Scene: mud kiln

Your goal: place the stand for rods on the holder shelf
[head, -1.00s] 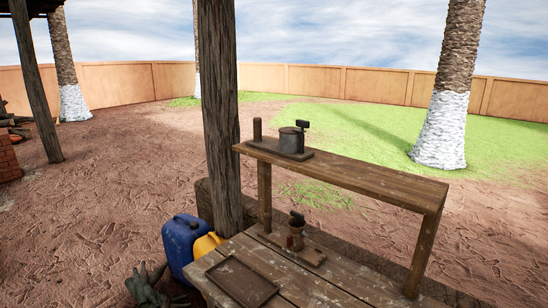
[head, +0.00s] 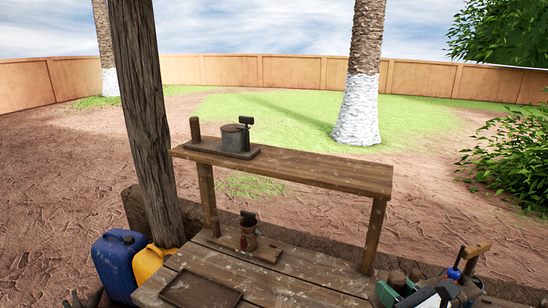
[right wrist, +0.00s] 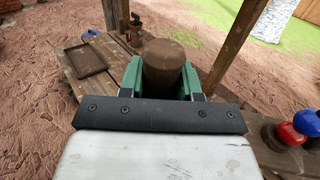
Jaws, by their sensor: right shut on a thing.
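My right gripper (head: 412,288) is at the bottom right of the head view, right of the workbench. In the right wrist view its green fingers (right wrist: 164,76) are shut on a brown, round-topped cylindrical piece (right wrist: 164,58). Its lower part is hidden, so I cannot tell whether it belongs to the stand for rods. The raised wooden shelf (head: 330,175) stands at the back of the workbench. A wooden base with an upright peg (head: 195,129) and a dark metal pot (head: 234,138) sits at its left end; the right part is bare.
The workbench (head: 290,270) holds a small wooden stand (head: 248,240) and a dark tray (head: 200,291). A thick post (head: 148,120) and blue (head: 118,262) and yellow (head: 150,263) cans stand left. Red (right wrist: 291,133) and blue (right wrist: 309,120) knobs are close right of my gripper.

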